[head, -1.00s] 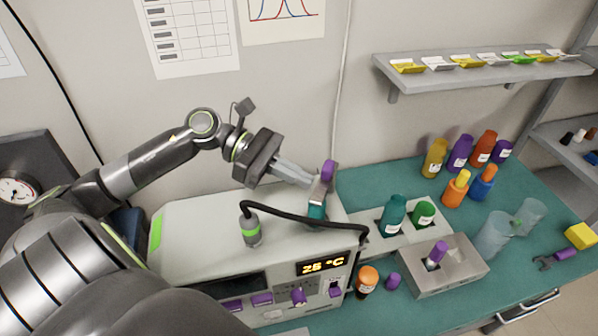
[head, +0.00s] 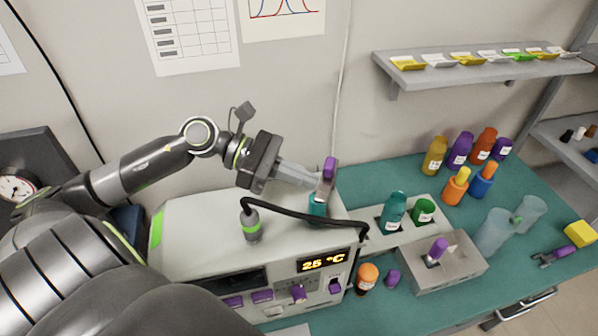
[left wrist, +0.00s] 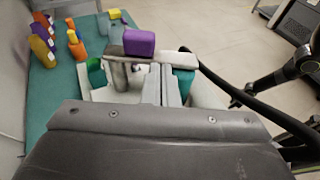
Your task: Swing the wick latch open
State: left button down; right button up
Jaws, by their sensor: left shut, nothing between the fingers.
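The wick latch appears to be the grey upright piece with a purple knob (head: 329,166) at the right end of the white machine (head: 190,232). A teal part (head: 318,206) sits just below it. My left gripper (head: 314,180) is shut and empty, with its fingertips right beside the grey piece under the knob. I cannot tell if they touch. In the left wrist view the purple knob (left wrist: 139,42) stands just left of the fingers, and the teal part (left wrist: 184,80) is to their right. My right gripper is not in view.
A black hose (head: 300,214) arches over the machine's front. A holder (head: 408,222) with teal and green bottles stands to the right, near a grey box (head: 462,262) with a purple-capped item. Several coloured bottles stand at the back right. The wall is close behind.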

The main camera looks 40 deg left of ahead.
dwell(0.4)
pick_arm(q)
jog(key=shift+v, duration=1.5)
jog(key=p+v, duration=0.1)
jog(key=v, duration=0.1)
jog(key=shift+a+r+p, duration=0.2)
jog(key=shift+a+p, duration=0.1)
jog(key=shift+p, duration=0.05)
jog(key=p+v, duration=0.8)
jog(key=v, duration=0.3)
jog(key=shift+s+a, duration=0.2)
jog(key=shift+a, duration=0.15)
